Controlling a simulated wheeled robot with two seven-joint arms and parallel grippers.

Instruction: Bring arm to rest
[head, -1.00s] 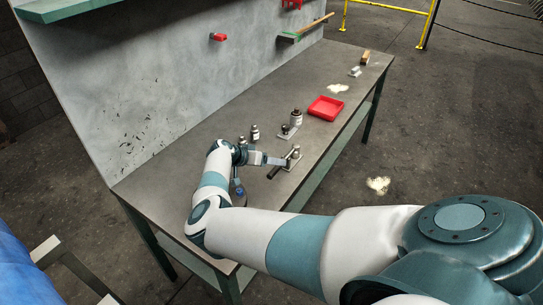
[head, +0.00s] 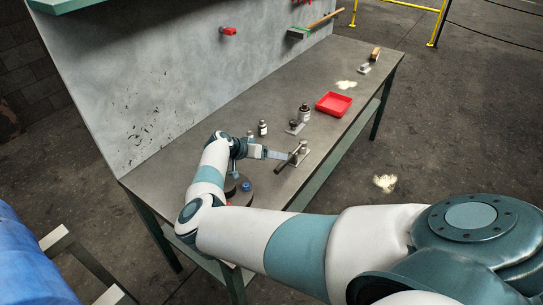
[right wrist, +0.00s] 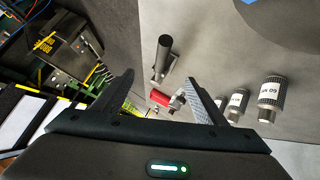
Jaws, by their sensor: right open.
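My right arm comes in from the right over the workbench (head: 330,60). Its gripper (head: 288,155) is low over the bench, beside a small metal fixture (head: 302,147) and a dark rod (head: 282,167). In the right wrist view the two dark fingers (right wrist: 161,77) are spread with nothing held between them. My left gripper is not in view.
Small bottles (head: 263,128) and a darker bottle (head: 304,113) stand behind the gripper. Labelled metal cylinders (right wrist: 270,98) show in the wrist view. A dark disc with a blue top (head: 246,187) sits near my forearm. A red tray (head: 333,103) is farther along the bench.

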